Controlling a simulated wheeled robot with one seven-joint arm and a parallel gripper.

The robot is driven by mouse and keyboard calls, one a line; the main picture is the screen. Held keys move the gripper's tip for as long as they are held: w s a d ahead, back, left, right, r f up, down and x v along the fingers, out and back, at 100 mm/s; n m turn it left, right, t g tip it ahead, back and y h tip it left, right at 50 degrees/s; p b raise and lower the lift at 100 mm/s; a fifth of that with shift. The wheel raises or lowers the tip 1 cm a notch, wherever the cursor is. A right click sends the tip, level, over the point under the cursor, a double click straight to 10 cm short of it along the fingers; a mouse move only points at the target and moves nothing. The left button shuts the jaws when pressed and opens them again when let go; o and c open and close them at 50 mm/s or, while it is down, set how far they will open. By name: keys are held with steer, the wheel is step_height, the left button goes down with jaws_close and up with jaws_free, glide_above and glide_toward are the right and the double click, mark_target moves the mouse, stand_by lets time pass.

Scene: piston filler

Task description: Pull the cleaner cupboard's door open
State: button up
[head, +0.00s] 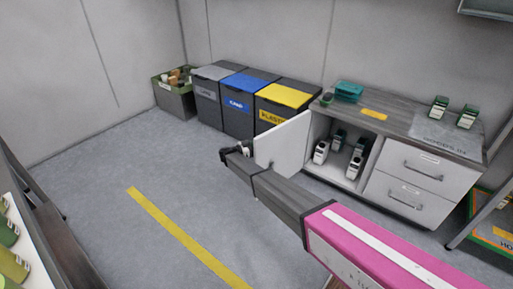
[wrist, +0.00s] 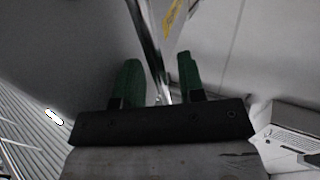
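The cupboard's white door (head: 283,143) stands wide open in the head view, swung out to the left of the cupboard opening (head: 345,150). White and dark bottles (head: 355,166) stand inside. My gripper (head: 226,152) is at the door's outer, free edge; my arm partly covers the door's lower part. In the wrist view, my gripper's two green fingers (wrist: 158,80) are apart, with a shiny metal bar (wrist: 150,45) running between them. Narrow gaps show beside the bar. I cannot tell whether the bar is the door's handle or its edge.
Bins with grey, blue (head: 238,103) and yellow (head: 284,100) lids stand behind the door. An open crate (head: 175,95) is further left. Drawers (head: 408,180) adjoin the cupboard on the right. The floor around the yellow line (head: 185,238) is clear.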

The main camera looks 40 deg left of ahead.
steer(key=v, duration=1)
steer(key=shift+s, duration=0.35)
steer(key=shift+a, duration=0.2)
steer(key=shift+d, duration=0.1)
